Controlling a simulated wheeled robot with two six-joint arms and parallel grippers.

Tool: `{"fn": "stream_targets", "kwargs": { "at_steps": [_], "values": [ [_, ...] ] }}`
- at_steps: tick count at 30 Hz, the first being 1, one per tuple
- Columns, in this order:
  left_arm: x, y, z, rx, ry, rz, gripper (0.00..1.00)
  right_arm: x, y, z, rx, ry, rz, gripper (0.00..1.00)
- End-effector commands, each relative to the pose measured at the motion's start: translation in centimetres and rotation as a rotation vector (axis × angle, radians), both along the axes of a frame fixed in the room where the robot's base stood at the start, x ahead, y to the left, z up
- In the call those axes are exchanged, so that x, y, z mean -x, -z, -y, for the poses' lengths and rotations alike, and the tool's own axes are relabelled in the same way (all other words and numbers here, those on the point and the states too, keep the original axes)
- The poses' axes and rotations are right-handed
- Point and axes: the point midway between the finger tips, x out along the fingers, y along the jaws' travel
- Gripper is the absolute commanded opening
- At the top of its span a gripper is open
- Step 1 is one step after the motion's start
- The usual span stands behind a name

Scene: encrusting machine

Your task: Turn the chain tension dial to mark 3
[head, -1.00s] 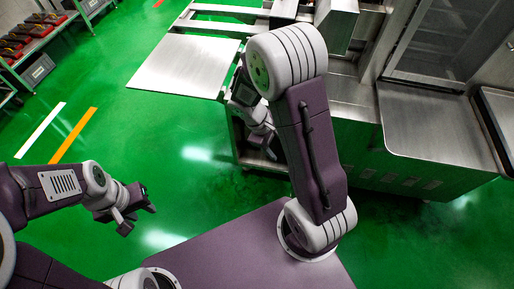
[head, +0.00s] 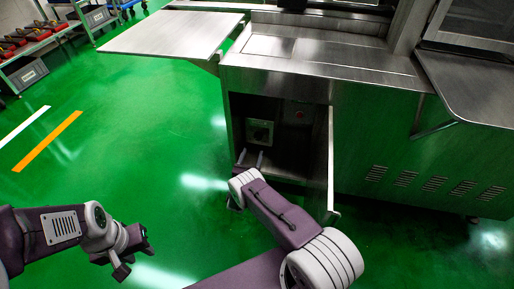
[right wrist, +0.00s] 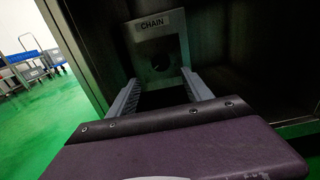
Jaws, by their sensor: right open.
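The chain tension dial (head: 259,134) sits on a light square plate inside the open cabinet of the machine. In the right wrist view the plate (right wrist: 144,76) carries a CHAIN label, with the dark dial (right wrist: 160,62) below it; the mark it points to is too dim to read. My right gripper (head: 251,158) is open and empty, at the cabinet opening just below and in front of the dial. Its two fingers (right wrist: 158,82) show either side of the plate's lower part, apart from the dial. My left gripper (head: 135,258) is over the floor at lower left, far from the dial; its fingers look spread.
The cabinet door (head: 330,160) stands open to the right of my right arm. A steel shelf (head: 175,33) juts out at upper left. Green floor is free to the left.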

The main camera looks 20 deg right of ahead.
Motion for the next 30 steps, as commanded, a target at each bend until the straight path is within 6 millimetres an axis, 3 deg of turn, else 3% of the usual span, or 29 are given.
{"fn": "stream_targets", "kwargs": {
  "at_steps": [4, 13, 18, 25, 26, 30],
  "values": [
    [0.0, 1.4, 0.0, 0.0, 0.0, 0.001, 0.36, -1.2, 0.3, 1.1, -0.002, 0.006, 0.002, 0.58],
    [0.0, 5.8, 0.0, 0.0, 0.0, 0.0, 0.36, -5.9, 0.5, 4.7, -0.002, 0.006, 0.002, 0.58],
    [0.0, 6.5, 0.0, 0.0, 0.0, 0.0, 0.36, -7.1, 0.0, 5.5, -0.002, 0.004, -0.001, 0.58],
    [0.0, 6.3, 0.0, 0.0, 0.0, 0.0, 0.36, -7.2, -0.2, 5.6, -0.003, 0.004, -0.002, 0.58],
    [0.0, 6.3, 0.0, 0.0, 0.0, 0.0, 0.36, -7.2, -0.2, 5.6, -0.003, 0.004, -0.002, 0.53],
    [0.0, 6.3, 0.0, 0.0, 0.0, 0.0, 0.36, -7.2, -0.2, 5.6, -0.003, 0.004, -0.002, 0.14]
  ]
}}
